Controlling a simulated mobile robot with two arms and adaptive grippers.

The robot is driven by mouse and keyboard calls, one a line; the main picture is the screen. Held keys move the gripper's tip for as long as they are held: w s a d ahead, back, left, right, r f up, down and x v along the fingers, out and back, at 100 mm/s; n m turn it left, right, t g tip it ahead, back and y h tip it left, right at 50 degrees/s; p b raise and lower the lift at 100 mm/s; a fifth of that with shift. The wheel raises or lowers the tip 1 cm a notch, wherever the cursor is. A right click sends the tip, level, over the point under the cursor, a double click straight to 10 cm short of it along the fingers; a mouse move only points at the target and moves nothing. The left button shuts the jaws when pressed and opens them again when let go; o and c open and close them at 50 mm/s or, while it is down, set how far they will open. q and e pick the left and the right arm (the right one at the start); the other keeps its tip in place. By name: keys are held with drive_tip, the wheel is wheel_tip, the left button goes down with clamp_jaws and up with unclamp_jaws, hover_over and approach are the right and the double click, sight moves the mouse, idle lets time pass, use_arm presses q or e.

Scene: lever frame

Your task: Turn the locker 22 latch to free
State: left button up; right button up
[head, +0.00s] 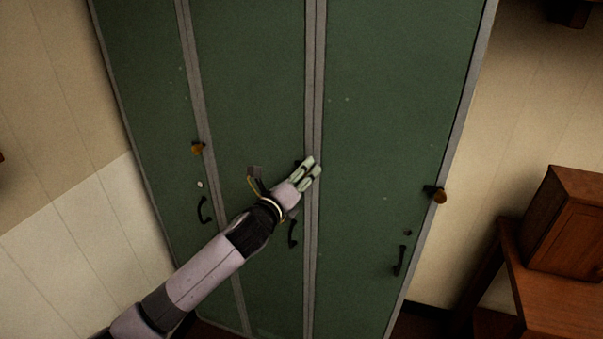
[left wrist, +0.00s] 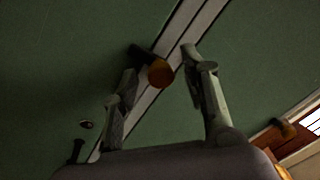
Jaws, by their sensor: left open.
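The green locker (head: 395,110) has three tall doors, each with a latch. No locker number is legible, so I cannot tell which is 22. My left gripper (head: 311,168) is open at the right edge of the middle door (head: 245,90), covering most of its latch. In the left wrist view this latch, with its dark arm and orange-brown knob (left wrist: 160,73), shows between the two open fingers (left wrist: 160,62). I cannot tell whether they touch it. The left latch (head: 197,148) and the right latch (head: 437,194) stand clear. My right gripper is out of view.
Dark curved handles sit below the latches on the left door (head: 204,210), middle door (head: 293,233) and right door (head: 399,260). A wooden box (head: 568,225) stands on a wooden desk (head: 550,295) at the right. A pale wall is at the left.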

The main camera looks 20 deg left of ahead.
use_arm(q)
clamp_jaws()
idle(0.5)
drive_tip(key=shift+d+n+t+y+b, duration=0.1)
drive_tip(key=shift+n+t+y+b, duration=0.3)
drive_tip(key=shift+n, duration=2.85)
drive_tip(key=shift+n+t+y+b, duration=0.2)
drive_tip(key=shift+n+y+b, duration=0.35)
drive_tip(key=shift+n, duration=2.65)
drive_tip(key=shift+d+n+t+y+b, duration=0.1)
drive_tip(key=shift+n+t+y+b, duration=0.4)
drive_tip(key=shift+n, duration=2.75)
drive_tip(key=shift+a, duration=0.1)
